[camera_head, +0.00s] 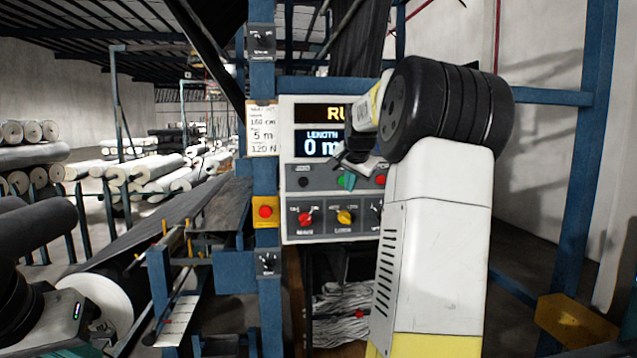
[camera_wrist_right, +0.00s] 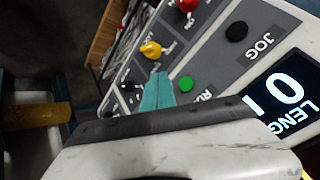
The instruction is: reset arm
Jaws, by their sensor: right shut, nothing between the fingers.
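My right arm reaches up in front of the control panel (camera_head: 287,160) in the head view. My right gripper (camera_head: 346,179) is close to the panel's button row, partly hidden by its own wrist. In the right wrist view its teal fingers (camera_wrist_right: 157,92) are shut together with nothing between them. They show beside the green button (camera_wrist_right: 186,84) and the yellow knob (camera_wrist_right: 151,49); I cannot tell whether they touch the panel. My left arm's wrist (camera_head: 50,325) shows at the lower left; its fingers are not clearly visible.
A red button on a yellow box (camera_head: 265,211) is left of the panel. The panel's display (camera_head: 320,144) reads LENGTH 0 m, partly covered. Blue frame posts (camera_head: 590,150) stand at right. A large fabric roll (camera_head: 95,300) lies near my left arm, with several grey rolls behind.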

